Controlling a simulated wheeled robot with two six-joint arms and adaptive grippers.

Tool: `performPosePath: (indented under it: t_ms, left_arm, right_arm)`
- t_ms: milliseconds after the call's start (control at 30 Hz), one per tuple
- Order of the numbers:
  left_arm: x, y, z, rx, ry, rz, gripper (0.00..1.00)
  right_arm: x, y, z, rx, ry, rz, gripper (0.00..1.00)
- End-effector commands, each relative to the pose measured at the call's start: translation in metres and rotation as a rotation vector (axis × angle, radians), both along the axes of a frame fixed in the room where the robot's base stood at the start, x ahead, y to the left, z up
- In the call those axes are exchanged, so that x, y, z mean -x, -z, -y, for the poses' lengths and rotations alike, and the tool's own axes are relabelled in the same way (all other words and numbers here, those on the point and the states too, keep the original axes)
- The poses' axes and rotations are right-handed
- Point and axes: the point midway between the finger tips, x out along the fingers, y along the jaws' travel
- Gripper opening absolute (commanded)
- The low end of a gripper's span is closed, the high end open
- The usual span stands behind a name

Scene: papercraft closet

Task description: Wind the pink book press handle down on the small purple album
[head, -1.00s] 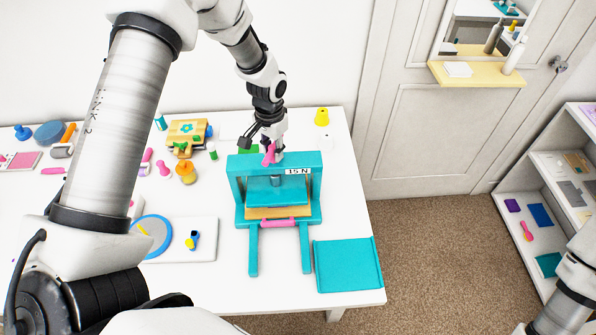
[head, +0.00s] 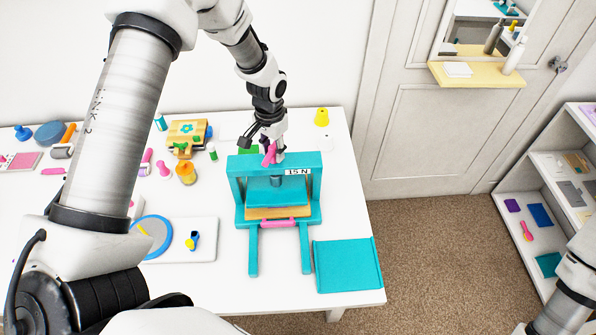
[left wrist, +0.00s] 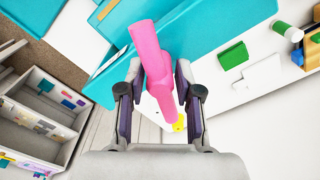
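The teal book press (head: 309,190) stands on the white table with a "15 N" label on its top beam. Its pink handle (head: 269,154) is on top, beside my left gripper (head: 258,136). In the left wrist view the pink handle (left wrist: 152,60) lies between the fingers of my left gripper (left wrist: 160,105), with a gap at the left finger, so the gripper looks open around it. The platen hangs over a tan board (head: 278,212). No purple album can be made out inside the press. My right gripper is out of view; only part of that arm shows at lower right.
A teal tray (head: 347,265) lies right of the press. A small purple item (head: 512,205) sits on the shelf (head: 520,265) at right. A yellow cone (head: 321,117) stands behind the press. Several craft items crowd the table's left.

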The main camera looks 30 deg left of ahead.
Motion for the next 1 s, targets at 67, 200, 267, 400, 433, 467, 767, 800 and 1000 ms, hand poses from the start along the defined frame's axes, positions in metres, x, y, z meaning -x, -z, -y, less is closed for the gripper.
performPosePath:
  t_ms: [67,200,267,400,433,467,767,800,1000]
  left_arm:
    - [0.000,-0.011,0.000,0.000,0.000,0.001,0.34]
    - [0.000,-0.025,0.000,0.000,0.000,0.001,0.34]
    - [0.000,-0.031,0.000,0.000,0.000,0.001,0.34]
    - [0.000,-0.044,0.000,0.000,0.000,0.000,0.34]
    - [0.000,-0.045,0.000,0.000,0.000,0.001,0.34]
    - [0.000,-0.048,0.000,0.000,0.000,0.000,0.34]
    - [0.000,-0.058,0.000,0.000,0.000,0.000,0.34]
    - [0.000,-0.057,0.000,0.000,0.000,0.000,0.34]
    - [0.000,-0.057,0.000,0.000,0.000,0.000,0.53]
  right_arm:
    - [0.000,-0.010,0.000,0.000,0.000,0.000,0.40]
    - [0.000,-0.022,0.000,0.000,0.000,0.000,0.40]
    - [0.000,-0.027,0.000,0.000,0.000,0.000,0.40]
    - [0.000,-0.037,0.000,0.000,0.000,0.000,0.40]
    - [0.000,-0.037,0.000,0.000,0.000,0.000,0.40]
    - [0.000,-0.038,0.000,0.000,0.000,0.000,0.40]
    - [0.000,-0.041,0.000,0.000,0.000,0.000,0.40]
    - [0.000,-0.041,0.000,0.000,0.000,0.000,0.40]
    - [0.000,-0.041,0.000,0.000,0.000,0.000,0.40]
